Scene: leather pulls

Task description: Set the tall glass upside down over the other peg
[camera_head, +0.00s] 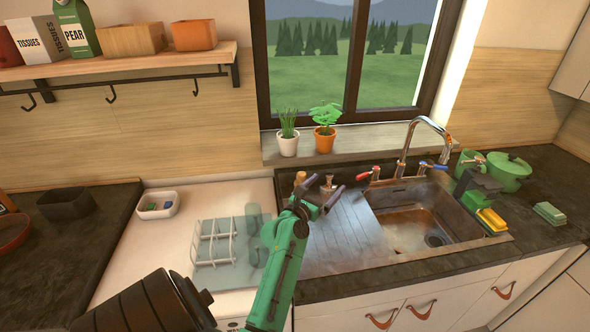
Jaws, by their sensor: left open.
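My left gripper (320,200) is open, with its dark fingers spread over the left edge of the sink's drainboard (345,240). I see nothing held between them. A short wooden peg (300,178) stands just behind the fingers. A second small upright piece (328,182) stands to its right; I cannot tell whether it is a peg. A tall, pale, see-through glass (253,220) stands by the white dish rack (203,252), left of my green arm. Other faint glass shapes beside it are partly hidden by the arm. My right gripper is out of view.
The sink basin (410,225) with its tap (425,125) lies right of the drainboard. A green pot (510,175) and sponges stand farther right. Two potted plants (288,140) are on the sill. A white tub (157,205) sits left of the rack. The white surface between them is clear.

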